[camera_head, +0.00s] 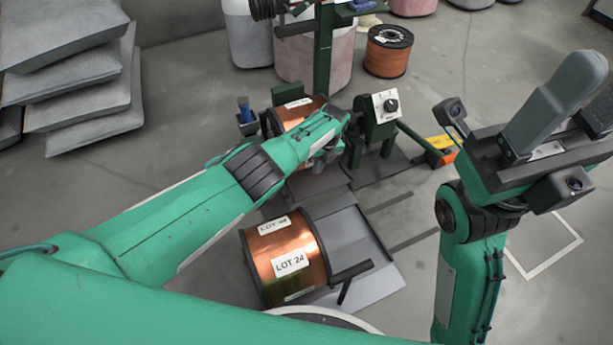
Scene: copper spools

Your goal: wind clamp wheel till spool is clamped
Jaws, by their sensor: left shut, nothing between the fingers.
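A copper spool (291,114) sits in the green machine, partly hidden behind my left arm. My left gripper (328,150) is at the machine, in front of that spool and just left of the green housing (373,135). It is shut, with nothing seen between its fingers, which are small and partly hidden by its own wrist. I cannot make out the clamp wheel; the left gripper and wrist cover that part of the machine. I cannot tell whether the gripper touches it. My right gripper (577,112) is raised at the right, open and empty, away from the machine.
A second copper spool (287,262) labelled LOT 24 lies by a grey ramp (345,236) in front. A white panel with a black knob (391,105) tops the housing. An orange spool (388,52) stands behind. Grey sacks (65,35) are stacked at left.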

